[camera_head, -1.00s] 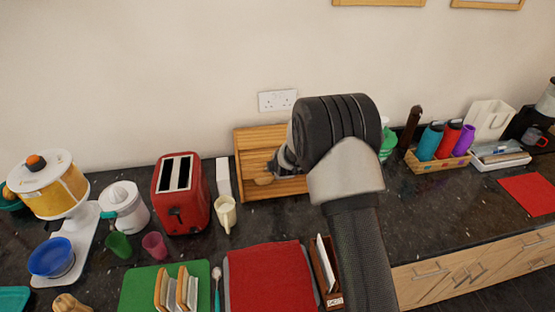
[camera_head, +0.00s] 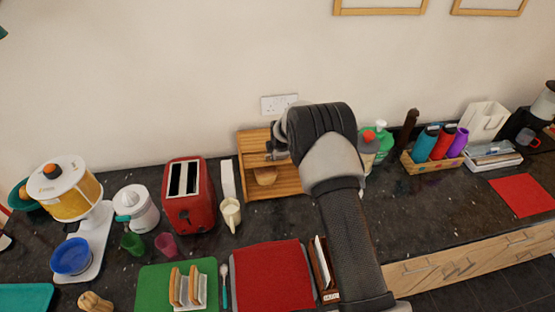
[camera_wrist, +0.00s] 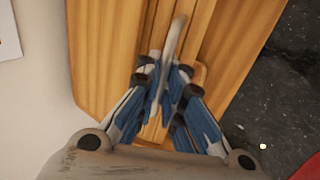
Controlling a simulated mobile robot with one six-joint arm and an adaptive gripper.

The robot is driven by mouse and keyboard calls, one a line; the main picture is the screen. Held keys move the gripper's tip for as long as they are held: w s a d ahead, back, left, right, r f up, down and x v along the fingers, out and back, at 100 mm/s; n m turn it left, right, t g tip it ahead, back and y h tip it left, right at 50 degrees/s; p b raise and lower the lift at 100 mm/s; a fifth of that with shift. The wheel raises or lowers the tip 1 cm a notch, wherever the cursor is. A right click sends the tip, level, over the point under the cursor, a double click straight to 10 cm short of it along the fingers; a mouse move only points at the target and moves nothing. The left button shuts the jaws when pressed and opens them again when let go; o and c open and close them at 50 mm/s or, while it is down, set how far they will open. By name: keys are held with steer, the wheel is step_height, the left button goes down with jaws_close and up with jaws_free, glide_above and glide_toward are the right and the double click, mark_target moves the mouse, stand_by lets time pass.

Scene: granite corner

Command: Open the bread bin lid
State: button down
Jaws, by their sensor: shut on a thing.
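My gripper (camera_head: 276,148) is at the lid, with my wrist and arm hiding the bin's right side. In the wrist view my gripper (camera_wrist: 165,78) is shut on a thin grey lid handle (camera_wrist: 175,40), which runs up between the blue-grey fingers. Wood panels of the lid (camera_wrist: 105,60) fill the view behind it.
The red toaster (camera_head: 189,207), a white box (camera_head: 228,180) and a cream jug (camera_head: 231,215) stand left of the bin. Bottles (camera_head: 440,145) in a wooden crate stand right. A red cloth (camera_head: 268,283) lies in front. Dark worktop is free at right.

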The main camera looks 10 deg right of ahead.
steer(key=shift+w+r+b, duration=0.3)
steer(key=shift+w+r, duration=0.05)
steer(key=shift+w, duration=0.4)
steer(key=c, duration=1.8)
jaws_free()
steer(key=shift+s, duration=0.1)
steer(key=shift+o, duration=0.2)
steer(key=shift+s, duration=0.1)
steer(key=v, duration=1.2)
